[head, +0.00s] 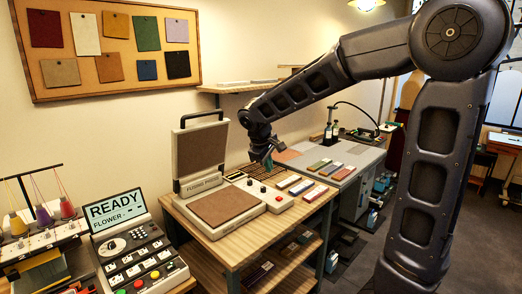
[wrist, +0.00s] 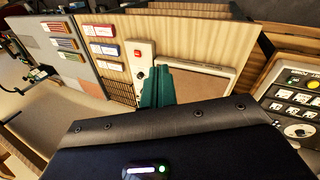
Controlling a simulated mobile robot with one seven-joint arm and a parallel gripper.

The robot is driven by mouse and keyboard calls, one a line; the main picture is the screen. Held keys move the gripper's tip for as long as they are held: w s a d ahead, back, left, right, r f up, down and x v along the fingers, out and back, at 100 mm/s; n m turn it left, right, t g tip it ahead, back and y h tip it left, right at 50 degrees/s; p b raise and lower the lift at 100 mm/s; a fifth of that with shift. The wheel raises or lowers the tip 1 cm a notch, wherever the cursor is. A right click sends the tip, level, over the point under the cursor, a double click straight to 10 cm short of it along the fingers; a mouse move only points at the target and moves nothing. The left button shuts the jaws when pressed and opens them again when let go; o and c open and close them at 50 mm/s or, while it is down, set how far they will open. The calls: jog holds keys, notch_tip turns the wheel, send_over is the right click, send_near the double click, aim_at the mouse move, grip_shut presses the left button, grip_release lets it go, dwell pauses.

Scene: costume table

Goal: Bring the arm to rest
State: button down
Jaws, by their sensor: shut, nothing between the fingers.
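My arm reaches across from the right in the head view and bends down over the wooden table. My gripper (head: 268,161) is above the table, just right of the open press (head: 222,204). Its teal fingers are together and hold nothing; they also show in the wrist view (wrist: 157,84). The gripper is apart from the tabletop as far as I can tell. The press has its padded lid raised and a brown pad below. Its control strip (head: 266,195) with a red button lies under the gripper, and the strip also shows in the wrist view (wrist: 139,62).
A console (head: 133,248) with a screen reading READY stands at the front left. Thread cones (head: 43,216) are beside it. Several coloured blocks (head: 301,187) lie right of the press. A grey bench (head: 346,158) stands behind. A pinboard (head: 110,45) and a shelf (head: 250,87) are on the wall.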

jog(key=s+d+m+y, duration=0.1)
jog(key=s+d+m, duration=0.4)
jog(key=s+d, duration=0.4)
jog(key=s+d+r+m+y, duration=0.1)
jog(key=s+d+m, duration=0.5)
jog(key=d, duration=1)
jog(key=s, duration=0.3)
jog(key=shift+s+d+t+y, duration=0.2)
jog(key=shift+s+t+y, duration=0.1)
jog(key=shift+s+t, duration=0.1)
